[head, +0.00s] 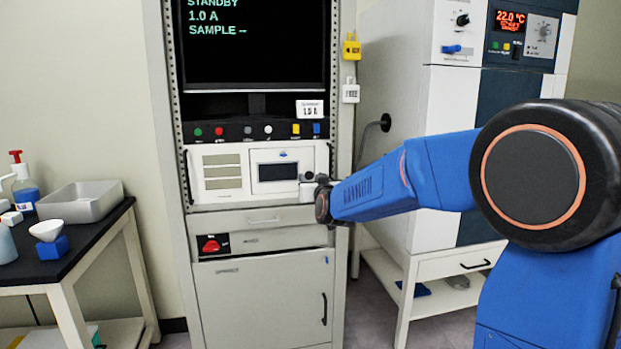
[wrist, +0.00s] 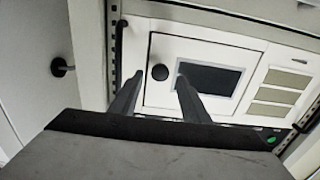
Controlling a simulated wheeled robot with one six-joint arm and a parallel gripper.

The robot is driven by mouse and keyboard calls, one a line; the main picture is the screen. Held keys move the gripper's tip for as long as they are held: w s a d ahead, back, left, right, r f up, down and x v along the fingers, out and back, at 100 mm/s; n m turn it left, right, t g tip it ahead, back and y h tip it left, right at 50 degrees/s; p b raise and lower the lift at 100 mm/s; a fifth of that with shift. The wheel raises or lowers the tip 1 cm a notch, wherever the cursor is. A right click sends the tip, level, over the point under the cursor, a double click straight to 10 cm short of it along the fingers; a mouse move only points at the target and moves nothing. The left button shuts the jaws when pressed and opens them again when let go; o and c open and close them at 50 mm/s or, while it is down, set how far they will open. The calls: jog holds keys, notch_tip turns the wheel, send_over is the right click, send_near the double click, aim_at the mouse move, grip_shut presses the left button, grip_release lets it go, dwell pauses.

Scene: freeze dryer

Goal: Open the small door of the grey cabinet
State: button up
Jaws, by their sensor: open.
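The grey cabinet (head: 172,130) is a tall rack in the head view. Its small white door (head: 263,157) has a dark window and looks closed. The wrist view shows the same door (wrist: 232,54) upside down, with a round black knob (wrist: 159,73) beside the window. My gripper (head: 312,189) is in front of the door's right edge in the head view. In the wrist view my gripper (wrist: 160,80) has its two fingers apart, with the knob appearing between the fingertips. I cannot tell whether either finger touches it.
Below the small door are a drawer (head: 263,219), a red switch (head: 213,244) and a larger lower door (head: 255,300). A white machine (head: 400,130) stands at the right behind my arm. A dark-topped table (head: 95,222) with a tray stands at the left.

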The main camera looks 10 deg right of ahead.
jog(key=shift+w, duration=1.5)
grip_shut()
jog(key=shift+s, duration=0.15)
